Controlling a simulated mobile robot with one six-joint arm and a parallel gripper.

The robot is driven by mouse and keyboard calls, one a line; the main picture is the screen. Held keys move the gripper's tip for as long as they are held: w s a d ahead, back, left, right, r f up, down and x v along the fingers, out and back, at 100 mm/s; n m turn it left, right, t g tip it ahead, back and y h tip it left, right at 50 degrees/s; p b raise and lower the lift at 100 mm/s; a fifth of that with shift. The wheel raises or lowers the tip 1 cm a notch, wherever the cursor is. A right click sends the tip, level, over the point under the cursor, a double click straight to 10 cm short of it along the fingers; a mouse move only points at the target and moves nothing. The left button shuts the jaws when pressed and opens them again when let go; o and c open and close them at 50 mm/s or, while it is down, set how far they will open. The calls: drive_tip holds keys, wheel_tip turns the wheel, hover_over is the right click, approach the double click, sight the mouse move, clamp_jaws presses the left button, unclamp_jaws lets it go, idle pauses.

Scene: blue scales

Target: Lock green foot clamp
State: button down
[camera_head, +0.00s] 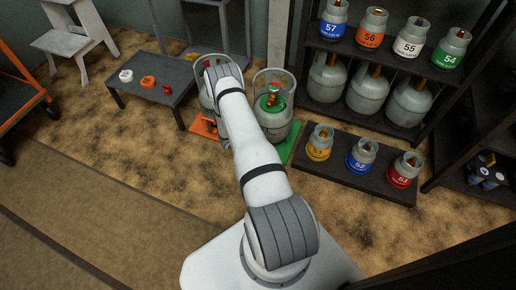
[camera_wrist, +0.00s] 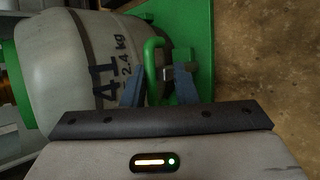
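The green foot clamp (camera_wrist: 152,58) shows in the wrist view as a bent green bar with a small metal piece beside it. It stands next to a grey cylinder (camera_wrist: 60,60) marked 41 and 2.4 kg. My gripper (camera_wrist: 158,72) is open, its two fingers apart on either side of the green bar's lower part. I cannot tell whether a finger touches it. In the head view, a grey cylinder with a green top (camera_head: 275,122) stands on a green platform (camera_head: 291,146). My arm hides my gripper and the clamp there.
An orange platform (camera_head: 203,128) with another cylinder is left of the green one, partly behind my arm. A low dark table (camera_head: 150,90) holds small orange, white and red parts. A low rack (camera_head: 335,180) with small numbered cylinders and tall shelves stand at right. The front floor is clear.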

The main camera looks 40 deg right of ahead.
drive_tip(key=shift+w+d+f, duration=0.1)
drive_tip(key=shift+w+d, duration=0.05)
drive_tip(key=shift+d, duration=0.5)
drive_tip(key=shift+w+d+b, duration=0.1)
drive_tip(key=shift+d+b, duration=0.05)
drive_tip(key=shift+b, duration=0.15)
drive_tip(key=c, duration=1.5)
unclamp_jaws()
drive_tip(key=shift+f, duration=0.1)
drive_tip(key=p+v, duration=0.4)
drive_tip(key=v, duration=0.4)
